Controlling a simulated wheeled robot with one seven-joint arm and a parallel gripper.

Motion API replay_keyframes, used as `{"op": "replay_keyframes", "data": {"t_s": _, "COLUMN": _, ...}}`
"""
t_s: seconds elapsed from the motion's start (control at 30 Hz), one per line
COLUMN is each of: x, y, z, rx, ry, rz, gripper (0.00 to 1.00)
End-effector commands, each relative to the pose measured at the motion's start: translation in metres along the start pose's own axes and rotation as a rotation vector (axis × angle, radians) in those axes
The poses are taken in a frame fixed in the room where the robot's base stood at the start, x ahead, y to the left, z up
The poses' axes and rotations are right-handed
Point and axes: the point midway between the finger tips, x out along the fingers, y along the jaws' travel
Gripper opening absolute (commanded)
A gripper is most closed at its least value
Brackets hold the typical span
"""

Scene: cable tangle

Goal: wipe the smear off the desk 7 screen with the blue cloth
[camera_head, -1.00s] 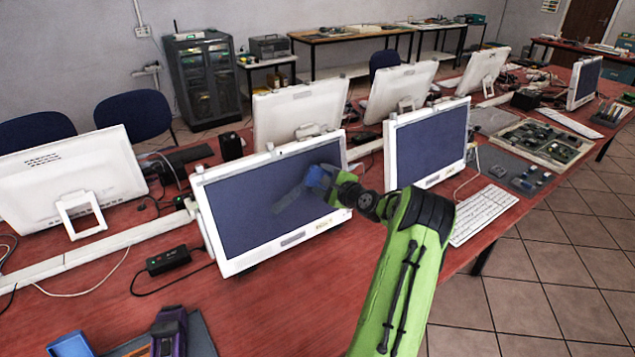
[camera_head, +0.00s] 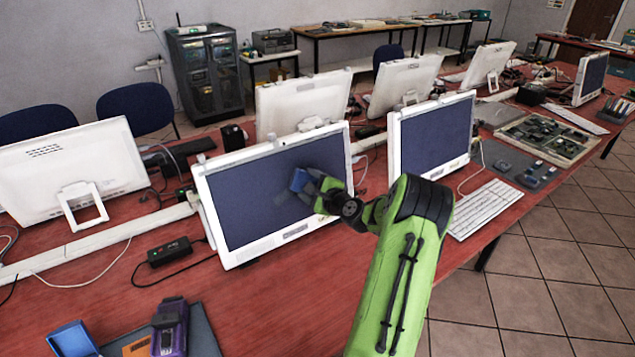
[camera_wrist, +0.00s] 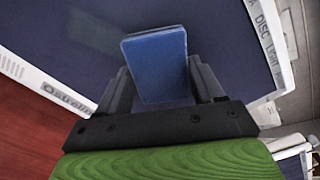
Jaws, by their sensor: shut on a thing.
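The blue cloth (camera_head: 299,180) is a small folded block in my gripper (camera_head: 314,186), in front of the left front screen (camera_head: 235,210). I cannot read a desk number on it. The smear (camera_head: 281,195) is a faint grey patch on the dark display, partly hidden by the cloth. In the wrist view the cloth (camera_wrist: 157,65) sits upright between my two fingers, and a pale smear (camera_wrist: 92,35) shows to its left on the screen. The cloth is at the display; whether it touches I cannot tell for sure.
A second screen (camera_head: 432,135) stands close to the right, with a white keyboard (camera_head: 484,209) in front of it. A black power brick (camera_head: 169,251) lies left of the smeared screen. A purple tool (camera_head: 171,326) and a blue box (camera_head: 72,340) are at the front left.

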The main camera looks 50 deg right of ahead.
Motion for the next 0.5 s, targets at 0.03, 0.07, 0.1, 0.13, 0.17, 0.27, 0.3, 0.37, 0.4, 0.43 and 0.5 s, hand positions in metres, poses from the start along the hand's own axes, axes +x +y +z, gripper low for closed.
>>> {"op": "replay_keyframes", "data": {"t_s": 0.03, "x": 0.000, "y": 0.003, "z": 0.002, "rx": -0.001, "ry": 0.000, "rz": 0.001, "gripper": 0.43}}
{"op": "replay_keyframes", "data": {"t_s": 0.07, "x": 0.000, "y": 0.004, "z": 0.003, "rx": -0.001, "ry": 0.000, "rz": 0.000, "gripper": 0.43}}
{"op": "replay_keyframes", "data": {"t_s": 0.1, "x": 0.000, "y": 0.004, "z": 0.003, "rx": -0.002, "ry": 0.000, "rz": 0.000, "gripper": 0.43}}
{"op": "replay_keyframes", "data": {"t_s": 0.13, "x": 0.000, "y": 0.005, "z": 0.004, "rx": -0.001, "ry": 0.000, "rz": -0.001, "gripper": 0.43}}
{"op": "replay_keyframes", "data": {"t_s": 0.17, "x": 0.000, "y": 0.006, "z": 0.005, "rx": -0.001, "ry": 0.000, "rz": 0.000, "gripper": 0.43}}
{"op": "replay_keyframes", "data": {"t_s": 0.27, "x": 0.001, "y": 0.014, "z": 0.011, "rx": 0.000, "ry": -0.002, "rz": 0.002, "gripper": 0.43}}
{"op": "replay_keyframes", "data": {"t_s": 0.3, "x": 0.001, "y": 0.018, "z": 0.013, "rx": 0.001, "ry": -0.002, "rz": 0.002, "gripper": 0.43}}
{"op": "replay_keyframes", "data": {"t_s": 0.37, "x": 0.001, "y": 0.023, "z": 0.017, "rx": 0.000, "ry": -0.002, "rz": 0.002, "gripper": 0.43}}
{"op": "replay_keyframes", "data": {"t_s": 0.4, "x": 0.001, "y": 0.026, "z": 0.019, "rx": 0.000, "ry": -0.001, "rz": 0.001, "gripper": 0.43}}
{"op": "replay_keyframes", "data": {"t_s": 0.43, "x": 0.001, "y": 0.028, "z": 0.021, "rx": 0.000, "ry": -0.001, "rz": 0.001, "gripper": 0.43}}
{"op": "replay_keyframes", "data": {"t_s": 0.5, "x": 0.001, "y": 0.031, "z": 0.024, "rx": -0.001, "ry": -0.002, "rz": 0.001, "gripper": 0.43}}
